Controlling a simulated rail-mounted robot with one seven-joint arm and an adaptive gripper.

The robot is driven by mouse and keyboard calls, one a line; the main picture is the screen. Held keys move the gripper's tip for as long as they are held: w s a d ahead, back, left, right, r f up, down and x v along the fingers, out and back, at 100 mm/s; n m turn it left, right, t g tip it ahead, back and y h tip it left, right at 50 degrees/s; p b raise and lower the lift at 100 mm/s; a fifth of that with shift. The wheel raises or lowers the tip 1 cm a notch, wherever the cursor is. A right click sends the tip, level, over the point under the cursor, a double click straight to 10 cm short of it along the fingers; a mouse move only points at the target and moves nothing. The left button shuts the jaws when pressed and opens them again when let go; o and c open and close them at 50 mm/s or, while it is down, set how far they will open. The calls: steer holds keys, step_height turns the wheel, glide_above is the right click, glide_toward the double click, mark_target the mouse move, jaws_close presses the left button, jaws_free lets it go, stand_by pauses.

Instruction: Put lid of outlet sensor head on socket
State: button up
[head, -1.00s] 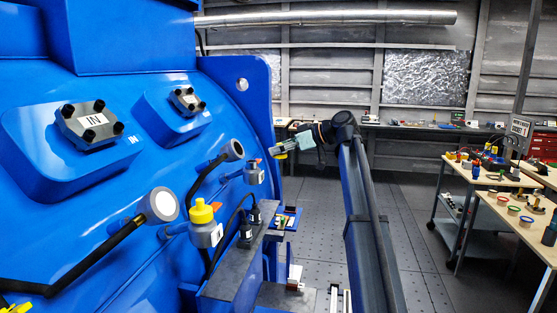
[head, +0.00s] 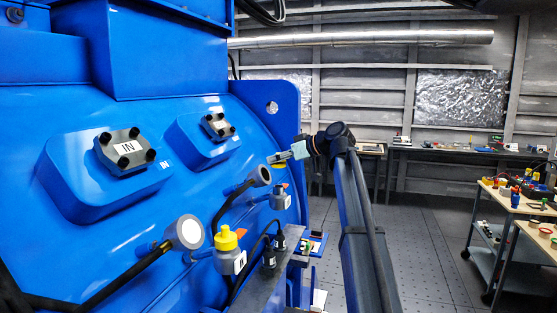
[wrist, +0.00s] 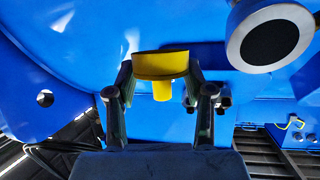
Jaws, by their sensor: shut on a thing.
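My gripper (head: 284,158) is shut on a yellow lid (wrist: 160,65). In the wrist view the lid sits between the two fingertips, its wide rim up and a narrower stub pointing down in the picture. In the head view only a small yellow part of the lid (head: 279,165) shows under the fingers. A grey sensor head (head: 281,199) with a white label and no yellow lid on it stands on the blue machine, below the held lid and apart from it. A nearer grey sensor head (head: 228,262) has a yellow lid (head: 227,238) on it.
Round grey discs on stalks stand close by, one (head: 261,176) left of my gripper and one (head: 186,232) nearer. A pale-rimmed round part (wrist: 270,35) is at the wrist view's upper right. Black cables run beside the sensor heads. A workbench (head: 510,196) stands far right, across clear floor.

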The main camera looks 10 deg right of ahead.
steer(key=shift+f, duration=0.1)
steer(key=shift+f+b, duration=1.7)
steer(key=shift+f, duration=1.15)
steer(key=shift+b, duration=0.65)
steer(key=shift+f+b, duration=0.7)
steer(key=shift+f, duration=0.6)
steer(key=o, duration=0.9)
steer(key=shift+r, duration=0.1)
